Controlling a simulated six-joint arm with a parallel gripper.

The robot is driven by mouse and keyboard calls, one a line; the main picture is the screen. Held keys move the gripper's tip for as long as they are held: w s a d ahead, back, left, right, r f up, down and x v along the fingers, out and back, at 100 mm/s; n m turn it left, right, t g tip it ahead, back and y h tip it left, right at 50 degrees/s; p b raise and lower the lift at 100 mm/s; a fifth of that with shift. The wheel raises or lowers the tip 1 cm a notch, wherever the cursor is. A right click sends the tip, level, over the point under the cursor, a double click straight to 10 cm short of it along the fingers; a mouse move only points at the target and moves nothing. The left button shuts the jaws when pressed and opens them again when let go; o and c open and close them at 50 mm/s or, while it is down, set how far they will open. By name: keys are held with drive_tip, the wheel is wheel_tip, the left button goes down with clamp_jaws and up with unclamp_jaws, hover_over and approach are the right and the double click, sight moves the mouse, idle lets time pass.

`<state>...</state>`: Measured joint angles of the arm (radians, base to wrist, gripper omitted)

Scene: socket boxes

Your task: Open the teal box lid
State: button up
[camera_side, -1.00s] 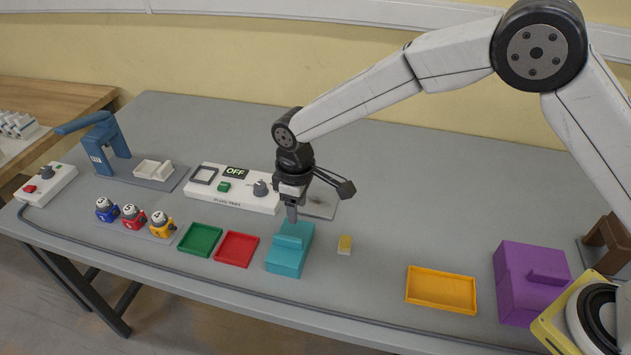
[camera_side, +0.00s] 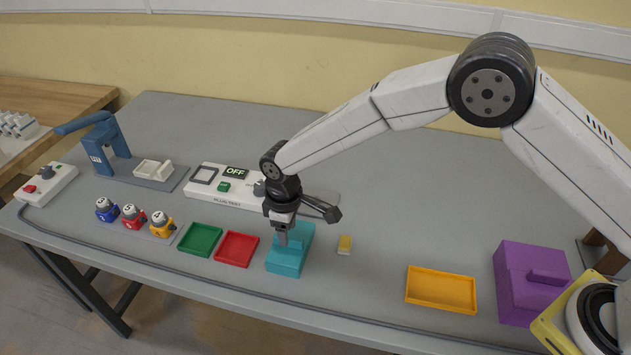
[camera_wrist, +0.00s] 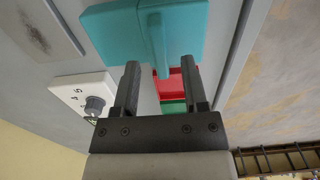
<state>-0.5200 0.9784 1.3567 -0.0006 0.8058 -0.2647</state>
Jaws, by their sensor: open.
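The teal box (camera_side: 290,265) sits on the grey table with its lid down, just right of the red tray. A raised teal handle (camera_wrist: 157,38) runs along the lid in the wrist view. My gripper (camera_side: 283,243) is over the box, pointing down, with its fingertips at the lid. In the wrist view my gripper (camera_wrist: 160,66) is open, and the near end of the handle lies between the two fingers, with gaps showing on both sides. The side view does not show whether a finger touches the lid.
The red tray (camera_side: 237,249) and green tray (camera_side: 200,239) lie left of the box. A white panel (camera_side: 222,200) reading OFF stands behind. A small yellow block (camera_side: 345,244), an orange tray (camera_side: 441,289) and a purple box (camera_side: 531,285) are to the right.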

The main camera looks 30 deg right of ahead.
sight(286, 249)
drive_tip(key=shift+f, duration=1.45)
clamp_jaws()
idle(0.4)
